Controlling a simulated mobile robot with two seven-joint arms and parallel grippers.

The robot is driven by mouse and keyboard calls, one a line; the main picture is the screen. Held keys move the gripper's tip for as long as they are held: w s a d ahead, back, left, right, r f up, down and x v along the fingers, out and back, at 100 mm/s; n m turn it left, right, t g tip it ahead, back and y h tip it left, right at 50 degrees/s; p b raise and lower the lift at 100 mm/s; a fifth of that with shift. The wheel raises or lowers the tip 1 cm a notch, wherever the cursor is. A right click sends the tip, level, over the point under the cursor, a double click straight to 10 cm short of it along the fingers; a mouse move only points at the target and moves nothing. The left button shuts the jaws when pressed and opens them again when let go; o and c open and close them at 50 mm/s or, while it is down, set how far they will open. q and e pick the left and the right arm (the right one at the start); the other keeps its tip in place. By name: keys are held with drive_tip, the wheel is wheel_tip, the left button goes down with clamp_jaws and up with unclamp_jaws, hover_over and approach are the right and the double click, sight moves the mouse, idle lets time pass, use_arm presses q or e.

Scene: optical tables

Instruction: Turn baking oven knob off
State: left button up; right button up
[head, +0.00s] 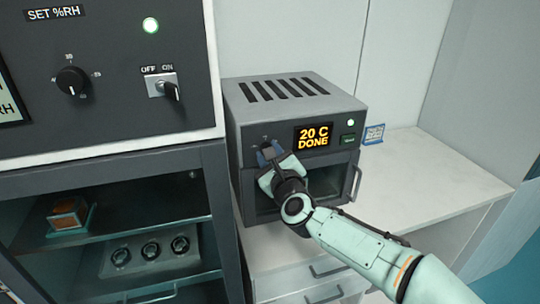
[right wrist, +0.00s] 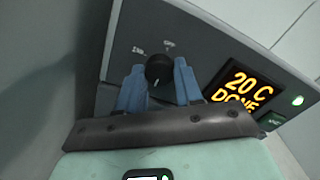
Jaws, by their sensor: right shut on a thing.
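The baking oven (head: 290,105) is a small grey box with a vented top, a lit display reading "20 C DONE" and a glass door. Its black round knob (right wrist: 158,68) sits left of the display, with small white labels above and to its left. My right gripper (right wrist: 158,80) has its two blue fingers on either side of the knob, shut on it. In the head view my right gripper (head: 268,152) covers the knob. The knob's white pointer mark faces down toward the gripper in the right wrist view. My left gripper is not in view.
A large humidity cabinet (head: 110,130) with its own dial and OFF/ON key switch stands close on the left. Its dark lower chamber holds a small orange item and a rack. The white bench top (head: 420,165) right of the oven is mostly clear, with a small blue-edged tag (head: 374,134) beside the oven.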

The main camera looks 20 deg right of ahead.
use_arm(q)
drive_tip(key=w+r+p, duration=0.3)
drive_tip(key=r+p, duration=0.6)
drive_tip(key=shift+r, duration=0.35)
use_arm(e)
drive_tip(key=shift+n, duration=17.9)
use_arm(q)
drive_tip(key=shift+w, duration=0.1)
use_arm(e)
drive_tip(key=shift+f, duration=0.1)
drive_tip(key=o, duration=1)
drive_tip(key=shift+o, duration=0.2)
